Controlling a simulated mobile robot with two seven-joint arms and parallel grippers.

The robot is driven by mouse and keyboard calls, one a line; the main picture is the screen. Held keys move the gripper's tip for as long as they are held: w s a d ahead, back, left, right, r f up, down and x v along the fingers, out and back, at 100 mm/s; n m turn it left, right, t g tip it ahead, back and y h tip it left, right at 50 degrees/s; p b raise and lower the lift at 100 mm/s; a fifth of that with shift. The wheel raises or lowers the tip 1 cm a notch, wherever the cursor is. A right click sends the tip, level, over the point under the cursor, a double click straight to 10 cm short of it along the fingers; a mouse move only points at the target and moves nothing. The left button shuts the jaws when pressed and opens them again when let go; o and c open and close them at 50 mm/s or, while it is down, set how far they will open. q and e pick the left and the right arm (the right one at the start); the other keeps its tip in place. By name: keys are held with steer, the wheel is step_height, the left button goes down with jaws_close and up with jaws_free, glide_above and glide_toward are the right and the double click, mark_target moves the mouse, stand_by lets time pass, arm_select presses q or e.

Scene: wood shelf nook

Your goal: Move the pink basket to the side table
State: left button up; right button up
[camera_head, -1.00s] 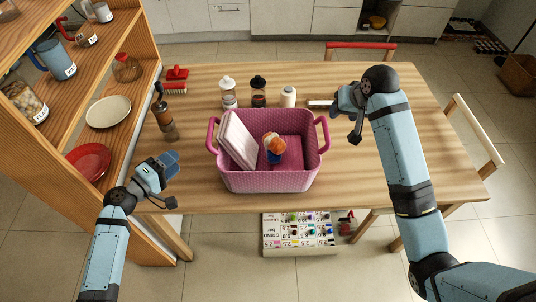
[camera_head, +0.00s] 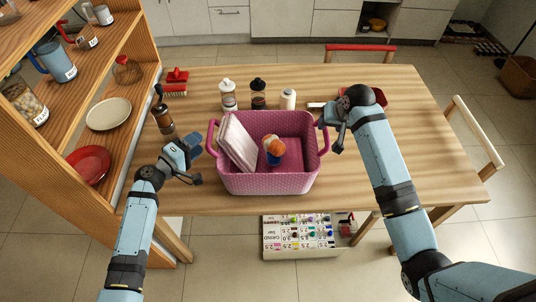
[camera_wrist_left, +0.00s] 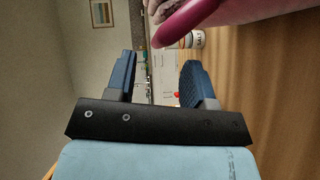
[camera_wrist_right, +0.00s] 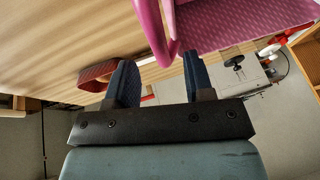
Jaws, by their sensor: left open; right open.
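The pink basket (camera_head: 268,183) stands upright on the wooden table (camera_head: 420,150), with a handle at each side. A pale pink folded cloth or book (camera_head: 236,142) and a small orange, white and blue item (camera_head: 273,150) are inside it. My left gripper (camera_head: 190,148) is open just left of the left handle; in the left wrist view that handle (camera_wrist_left: 185,22) is just beyond the fingers. My right gripper (camera_head: 332,122) is open by the right handle; in the right wrist view the handle (camera_wrist_right: 153,30) reaches close to the fingertips. I cannot tell whether either touches. No side table is identifiable.
Behind the basket stand several bottles, including a white-capped one (camera_head: 228,95) and a dark-capped one (camera_head: 258,93). A red dish (camera_head: 376,96) lies behind my right arm. The wooden shelf (camera_head: 135,75) borders the left. A box (camera_head: 300,240) sits below the front edge.

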mark_target(326, 128)
steer(key=shift+x, duration=2.3)
arm_select(q)
steer(key=x, duration=0.4)
steer(key=shift+w+d, duration=0.2)
steer(key=shift+d, duration=0.05)
jaws_close()
arm_select(e)
jaws_close()
